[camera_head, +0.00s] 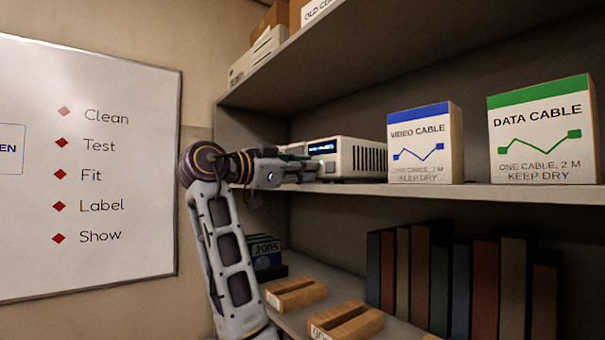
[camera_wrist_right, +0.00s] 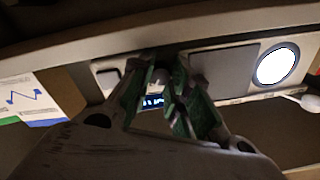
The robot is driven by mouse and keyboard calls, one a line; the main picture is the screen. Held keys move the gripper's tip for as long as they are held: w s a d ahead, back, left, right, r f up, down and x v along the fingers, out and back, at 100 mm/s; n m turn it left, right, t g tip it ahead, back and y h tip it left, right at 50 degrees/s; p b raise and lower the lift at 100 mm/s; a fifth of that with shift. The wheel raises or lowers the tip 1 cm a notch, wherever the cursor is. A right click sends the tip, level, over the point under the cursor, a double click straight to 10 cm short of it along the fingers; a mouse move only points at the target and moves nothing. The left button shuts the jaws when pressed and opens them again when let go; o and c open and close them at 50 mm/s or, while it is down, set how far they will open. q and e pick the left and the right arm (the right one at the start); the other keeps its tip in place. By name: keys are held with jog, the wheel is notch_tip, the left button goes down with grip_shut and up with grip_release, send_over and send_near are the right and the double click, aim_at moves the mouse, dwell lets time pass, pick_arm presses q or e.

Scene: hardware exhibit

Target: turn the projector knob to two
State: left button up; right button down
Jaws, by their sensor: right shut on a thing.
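The projector (camera_head: 355,158) is a white box with a vented side and a small lit blue display, standing on the middle shelf. In the wrist view, the projector (camera_wrist_right: 222,68) shows its front with a bright round lens (camera_wrist_right: 276,66) at the right. My left gripper is not in view.
A video cable box (camera_head: 420,160) and a data cable box (camera_head: 543,150) stand right of the projector on the shelf (camera_head: 480,192). A whiteboard (camera_head: 90,190) is at left. The upper shelf (camera_head: 370,55) hangs above.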

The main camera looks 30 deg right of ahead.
jog(key=shift+r, duration=0.1)
dwell(0.4)
jog(key=c, duration=1.6)
grip_release()
jog(key=shift+n+p, duration=0.3)
jog(key=shift+n, duration=0.1)
